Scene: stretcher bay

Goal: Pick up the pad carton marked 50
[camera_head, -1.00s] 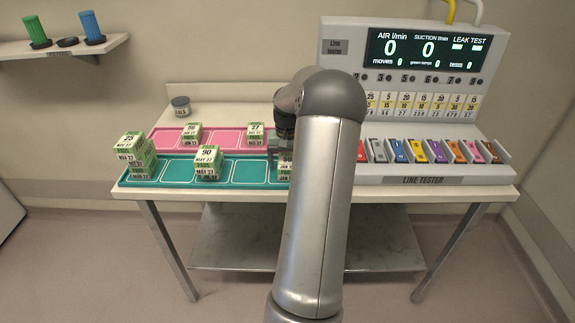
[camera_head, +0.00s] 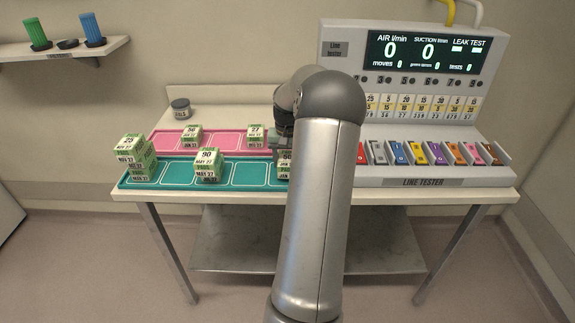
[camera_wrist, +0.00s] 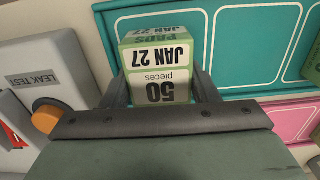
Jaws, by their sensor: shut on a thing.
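The pad carton marked 50 (camera_wrist: 160,72), white and green with JAN 27 on its side, sits between the two fingers of my gripper (camera_wrist: 160,90) in the wrist view. The fingers are shut on it from both sides. In the head view, part of this carton (camera_head: 285,158) shows at the right end of the teal tray (camera_head: 262,174), left of my arm. My arm hides the rest of it and most of my gripper (camera_head: 282,143). I cannot tell whether it is clear of what lies below.
A carton marked 90 (camera_head: 207,165) stands on the teal tray, with a stack topped by 25 (camera_head: 130,146) at its left end. The pink tray (camera_head: 221,138) behind holds a carton marked 27 (camera_head: 255,136) and another (camera_head: 188,135). The line tester (camera_head: 425,182) stands right.

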